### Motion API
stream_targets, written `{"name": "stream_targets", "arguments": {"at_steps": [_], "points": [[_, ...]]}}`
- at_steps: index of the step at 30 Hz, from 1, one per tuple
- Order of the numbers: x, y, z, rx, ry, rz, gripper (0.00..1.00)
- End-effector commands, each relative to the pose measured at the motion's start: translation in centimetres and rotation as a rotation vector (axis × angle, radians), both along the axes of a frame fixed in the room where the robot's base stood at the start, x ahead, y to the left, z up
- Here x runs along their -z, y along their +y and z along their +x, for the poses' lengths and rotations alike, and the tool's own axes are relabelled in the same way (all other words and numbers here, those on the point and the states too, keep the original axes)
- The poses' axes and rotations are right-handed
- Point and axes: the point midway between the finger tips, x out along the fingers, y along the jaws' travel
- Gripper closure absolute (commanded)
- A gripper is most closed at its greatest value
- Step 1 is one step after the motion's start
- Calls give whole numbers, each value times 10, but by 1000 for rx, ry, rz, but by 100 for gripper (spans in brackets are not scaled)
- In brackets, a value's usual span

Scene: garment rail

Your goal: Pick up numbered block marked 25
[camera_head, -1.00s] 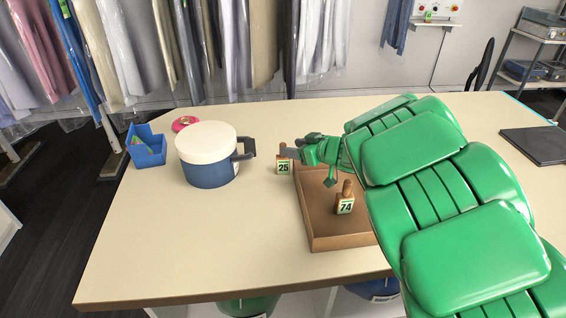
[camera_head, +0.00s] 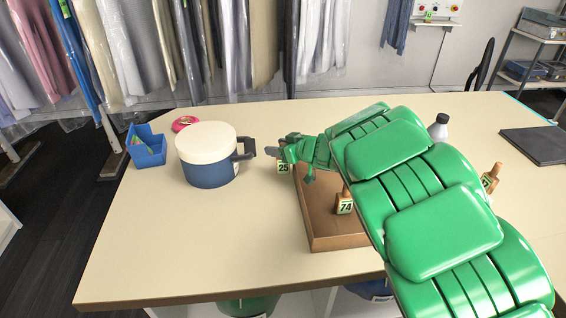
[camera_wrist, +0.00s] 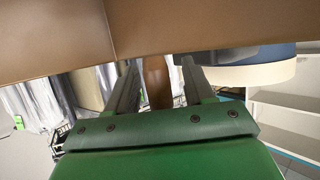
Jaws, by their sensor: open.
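The numbered block marked 25 (camera_head: 283,169) stands upright by the left back corner of the brown tray (camera_head: 330,243). Its top is hidden behind my green gripper (camera_head: 274,152) in the head view. In the wrist view, my gripper (camera_wrist: 160,72) is open, with its two grey fingers on either side of a brown wooden peg (camera_wrist: 156,82). The peg seems to be the handle of block 25, but no number shows there. I cannot tell whether the fingers touch it.
A block marked 74 (camera_head: 345,206) stands in the tray, partly behind my arm. A blue pot (camera_head: 207,172) with a white lid is left of my gripper, its dark handle close by. Another numbered block (camera_head: 490,180) and a bottle (camera_head: 438,128) stand right of my arm.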

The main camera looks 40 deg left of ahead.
Motion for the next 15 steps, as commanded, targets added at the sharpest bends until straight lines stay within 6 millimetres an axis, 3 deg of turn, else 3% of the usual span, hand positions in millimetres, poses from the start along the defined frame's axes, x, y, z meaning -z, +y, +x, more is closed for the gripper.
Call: {"name": "stream_targets", "arguments": {"at_steps": [5,15], "points": [[0,0,0,0,0,0,47],[0,0,0,0,0,0,99]]}}
